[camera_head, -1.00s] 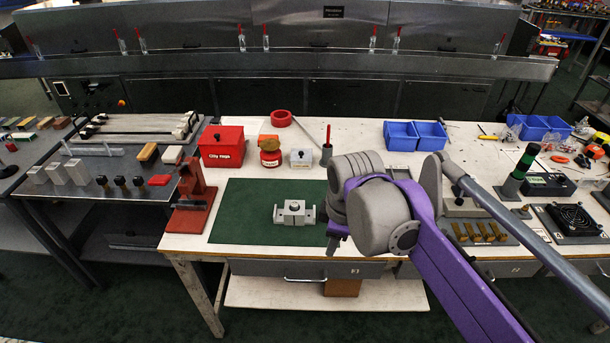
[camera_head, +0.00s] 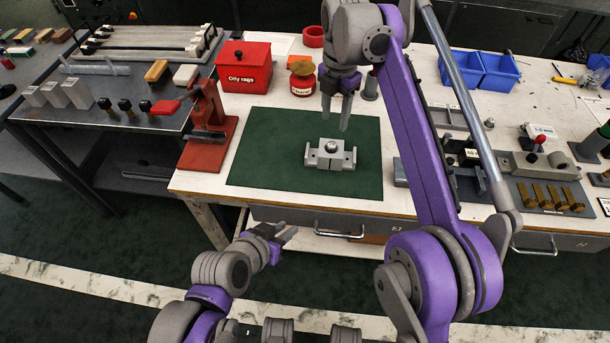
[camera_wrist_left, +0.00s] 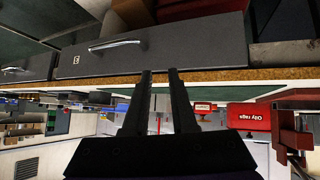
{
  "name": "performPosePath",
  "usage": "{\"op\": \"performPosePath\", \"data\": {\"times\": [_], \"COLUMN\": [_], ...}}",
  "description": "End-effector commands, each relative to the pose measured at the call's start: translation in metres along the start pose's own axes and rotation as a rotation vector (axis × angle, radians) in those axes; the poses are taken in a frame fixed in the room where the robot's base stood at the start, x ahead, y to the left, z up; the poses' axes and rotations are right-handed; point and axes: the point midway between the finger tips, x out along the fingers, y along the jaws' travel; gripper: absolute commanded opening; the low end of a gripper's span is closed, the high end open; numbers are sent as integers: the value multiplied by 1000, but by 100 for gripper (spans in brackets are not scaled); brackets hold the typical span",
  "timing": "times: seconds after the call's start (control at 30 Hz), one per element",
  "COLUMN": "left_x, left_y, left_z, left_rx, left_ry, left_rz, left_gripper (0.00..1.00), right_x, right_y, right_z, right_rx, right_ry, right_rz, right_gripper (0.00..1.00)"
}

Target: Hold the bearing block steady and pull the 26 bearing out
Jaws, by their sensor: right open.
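The grey bearing block (camera_head: 343,161) sits on the green mat (camera_head: 262,170), with a round bearing (camera_head: 331,147) in the top of its middle. My right gripper (camera_head: 337,112) is open and empty, pointing down above and just behind the block, apart from it. My left gripper (camera_head: 286,236) is low in front of the table's front edge, well short of the block. In the left wrist view its two fingers (camera_wrist_left: 159,85) stand apart with nothing between them. That view is upside down and shows the drawer front and table edge. The block is not clearly visible there.
A red press (camera_head: 208,130) stands left of the mat. Behind are a red oily rags box (camera_head: 243,68) and a red jar (camera_head: 302,80). A fixture with brass pieces (camera_head: 550,196) lies right. A drawer handle (camera_head: 340,233) sticks out in front. The mat around the block is clear.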

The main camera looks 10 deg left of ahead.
Motion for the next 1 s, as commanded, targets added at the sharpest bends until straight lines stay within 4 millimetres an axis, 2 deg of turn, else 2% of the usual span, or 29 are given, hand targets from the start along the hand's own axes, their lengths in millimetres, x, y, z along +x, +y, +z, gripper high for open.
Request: {"op": "performPosePath", "data": {"times": [0.03,0.1,0.2,0.3,0.4,0.6,0.73,0.87,1.0], "left_x": [12,21,28,33,38,46,50,60,79], "left_y": [15,27,34,31,22,6,0,-4,-12], "left_z": [-24,-53,-85,-103,-106,-93,-89,-96,-109], "left_rx": [29,53,64,49,23,-15,-23,-24,-24], "left_ry": [106,252,432,554,612,616,605,603,604], "left_rz": [39,56,26,-52,-147,-291,-327,-333,-333], "left_gripper": [25,25,25,25,25,25,25,25,25], "right_x": [0,0,0,0,0,0,0,0,0], "right_y": [0,0,0,0,0,0,0,0,0], "right_z": [0,0,0,0,0,0,0,0,0], "right_rx": [0,1,1,2,2,2,2,2,2], "right_ry": [0,0,0,0,0,0,0,0,0], "right_rz": [0,0,0,0,1,1,1,1,1], "right_gripper": [50,50,50,50,50,50,50,50,50]}}
